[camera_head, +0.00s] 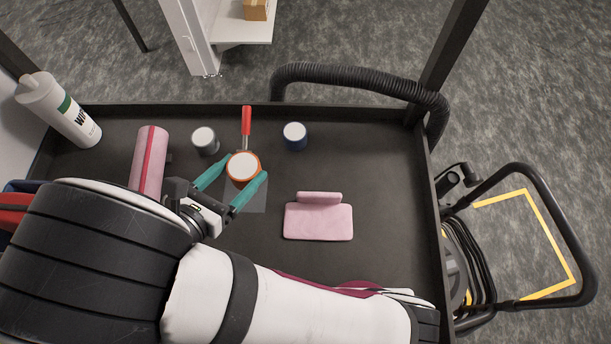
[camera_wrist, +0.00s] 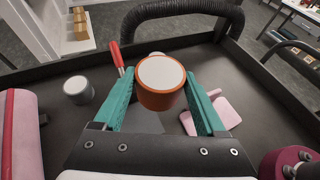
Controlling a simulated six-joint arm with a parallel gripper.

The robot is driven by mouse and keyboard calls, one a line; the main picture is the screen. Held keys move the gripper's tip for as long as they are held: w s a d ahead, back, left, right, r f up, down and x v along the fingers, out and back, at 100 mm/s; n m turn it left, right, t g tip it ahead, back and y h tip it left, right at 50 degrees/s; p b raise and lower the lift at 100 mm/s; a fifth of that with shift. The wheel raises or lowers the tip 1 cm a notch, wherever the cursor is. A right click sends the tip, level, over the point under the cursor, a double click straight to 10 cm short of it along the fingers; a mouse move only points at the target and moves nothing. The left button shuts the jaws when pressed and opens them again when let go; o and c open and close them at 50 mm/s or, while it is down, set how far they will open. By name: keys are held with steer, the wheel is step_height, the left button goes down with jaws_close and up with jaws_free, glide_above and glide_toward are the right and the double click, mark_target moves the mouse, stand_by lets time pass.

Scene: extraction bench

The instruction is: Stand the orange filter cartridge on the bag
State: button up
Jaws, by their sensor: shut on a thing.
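The orange filter cartridge (camera_head: 243,167) has a white round top and is upright between the teal fingers of my gripper (camera_head: 232,190). In the wrist view the cartridge (camera_wrist: 161,84) sits between both fingertips, and my gripper (camera_wrist: 160,100) is shut on it. A flat, see-through grey sheet (camera_head: 250,203), which looks like the bag, lies on the dark bench below and in front of the cartridge. The cartridge and fingers hide part of it. I cannot tell whether the cartridge's base touches the sheet.
A red-handled tool (camera_head: 246,122) lies just behind the cartridge. A grey-white canister (camera_head: 205,140) and a blue-white one (camera_head: 294,136) stand nearby.

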steer(key=s+d+f, duration=0.3)
steer(key=d+f, duration=0.2)
steer(key=d, duration=0.2)
glide_toward(300, 200)
steer(key=x, duration=0.4)
steer(key=shift+w, duration=0.15)
steer(key=shift+r, duration=0.1)
steer(key=o, duration=1.4)
